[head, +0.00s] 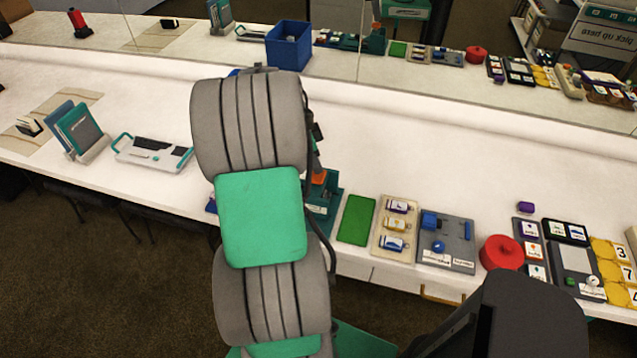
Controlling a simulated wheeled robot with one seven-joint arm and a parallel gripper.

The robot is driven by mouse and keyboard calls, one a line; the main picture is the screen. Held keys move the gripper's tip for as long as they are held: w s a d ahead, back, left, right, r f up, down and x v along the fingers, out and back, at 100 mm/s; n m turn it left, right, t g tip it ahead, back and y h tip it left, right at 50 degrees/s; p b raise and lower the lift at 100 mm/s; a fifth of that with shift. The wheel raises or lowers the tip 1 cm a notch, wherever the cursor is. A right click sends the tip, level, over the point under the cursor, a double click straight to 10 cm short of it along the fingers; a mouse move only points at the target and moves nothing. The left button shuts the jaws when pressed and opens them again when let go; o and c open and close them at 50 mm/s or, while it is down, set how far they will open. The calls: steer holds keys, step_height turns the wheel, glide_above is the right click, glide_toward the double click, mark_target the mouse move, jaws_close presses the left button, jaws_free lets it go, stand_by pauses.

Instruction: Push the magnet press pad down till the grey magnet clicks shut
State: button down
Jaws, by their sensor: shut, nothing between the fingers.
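I cannot make out the magnet press pad or a grey magnet for certain. A teal fixture with an orange part (319,178) stands on the white counter, just right of my arm and partly hidden by it. A grey board with blue parts and small labels (447,240) lies further right; its labels are too small to read. My arm's grey and green links fill the middle of the head view. My gripper does not show, and the counter behind the arm is hidden.
A green mat (356,219) and a beige tray of labelled pieces (394,229) lie between fixture and board. A red round container (501,252) stands right of the board. A white-and-teal device (152,152) lies left. A mirror (170,60) backs the counter.

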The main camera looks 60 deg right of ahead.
steer(key=shift+f+b, duration=1.1)
steer(key=shift+f, duration=0.3)
steer(key=shift+r+p, duration=2.45)
steer(key=shift+r, duration=1.45)
steer(key=n, duration=0.3)
steer(key=shift+w, duration=0.15)
steer(key=a+f+n, duration=0.1)
steer(key=n, duration=0.1)
steer(key=a+f+n, duration=0.2)
steer(key=n, duration=0.1)
steer(key=shift+w+a+f+n+y, duration=0.1)
steer(key=shift+w+f+n+y, duration=0.05)
steer(key=shift+f+n+y, duration=0.2)
steer(key=w+a+r+n+t, duration=0.2)
steer(key=a+n, duration=0.4)
steer(key=a, duration=0.7)
steer(key=w+a+r+n+t+y, duration=0.1)
steer(key=w+a+r+n, duration=0.3)
steer(key=a, duration=0.9)
steer(key=w+a+r+n+t, duration=0.3)
steer(key=w+a+n, duration=0.3)
steer(key=a, duration=0.8)
steer(key=r+n, duration=0.1)
steer(key=n, duration=0.2)
steer(key=shift+n+t, duration=0.3)
steer(key=shift+n, duration=0.05)
